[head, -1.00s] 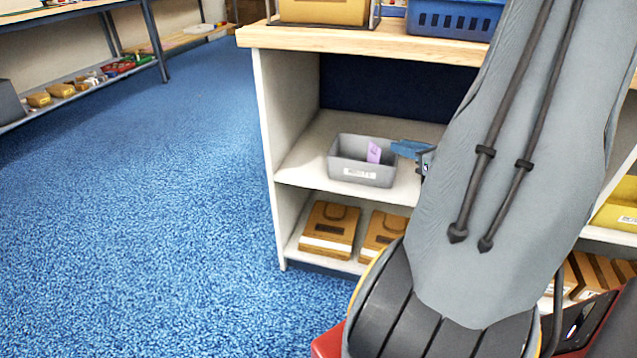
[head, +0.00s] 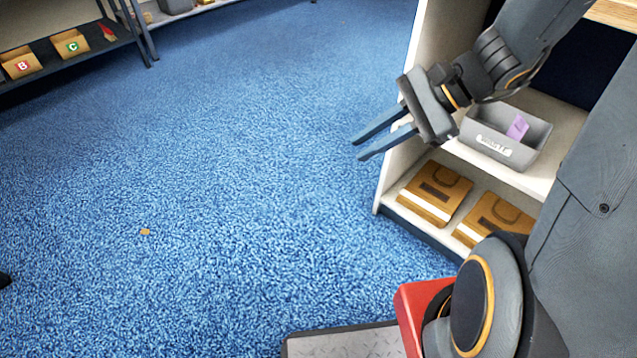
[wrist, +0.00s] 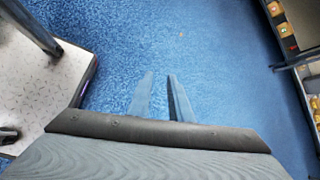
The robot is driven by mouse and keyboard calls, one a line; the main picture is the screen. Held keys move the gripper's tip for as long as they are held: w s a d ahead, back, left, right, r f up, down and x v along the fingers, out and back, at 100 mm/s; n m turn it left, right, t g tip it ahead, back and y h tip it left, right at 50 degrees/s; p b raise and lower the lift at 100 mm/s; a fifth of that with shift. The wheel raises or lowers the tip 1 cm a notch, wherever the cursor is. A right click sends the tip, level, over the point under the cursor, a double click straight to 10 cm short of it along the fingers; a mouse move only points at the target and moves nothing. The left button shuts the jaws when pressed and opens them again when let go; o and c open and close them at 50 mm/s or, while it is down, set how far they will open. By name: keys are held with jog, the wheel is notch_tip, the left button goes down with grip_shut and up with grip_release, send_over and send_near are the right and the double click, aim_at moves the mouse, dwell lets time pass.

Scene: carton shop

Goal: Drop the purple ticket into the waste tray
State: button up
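The purple ticket (head: 517,127) stands tilted inside the grey waste tray (head: 492,148), its upper part showing above the rim. The tray sits on the middle shelf of the white shelf unit, with a white label on its front. My gripper (head: 361,149) is out over the blue floor, to the left of the tray and apart from it. Its two blue fingers are parted with nothing between them. In the wrist view the fingers (wrist: 159,76) point over bare carpet, with a gap between them.
Brown cartons (head: 435,193) lie on the lower shelf below the tray. A dark rack (head: 70,55) with bins marked B and C stands at the far left. A small orange-brown scrap (head: 145,231) lies on the open blue floor.

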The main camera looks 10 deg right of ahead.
jog(key=s+a+r+n+g+h, duration=0.1)
jog(key=s+a+n+h, duration=0.7)
jog(key=n, duration=1.2)
jog(key=s+a+r, duration=0.1)
jog(key=s+a, duration=0.1)
jog(key=s, duration=0.1)
jog(key=shift+s+a+g, duration=0.15)
jog(key=shift+a+g, duration=0.15)
jog(key=shift+a, duration=0.1)
jog(key=d+r+m+p, duration=0.5)
jog(key=d+r+p, duration=1)
jog(key=r+p, duration=0.4)
jog(key=s+p, duration=0.1)
jog(key=p, duration=0.4)
jog(key=shift+d+r+h, duration=0.2)
jog(key=shift+d+h, duration=0.05)
jog(key=shift+h, duration=0.15)
jog(key=shift+w, duration=0.1)
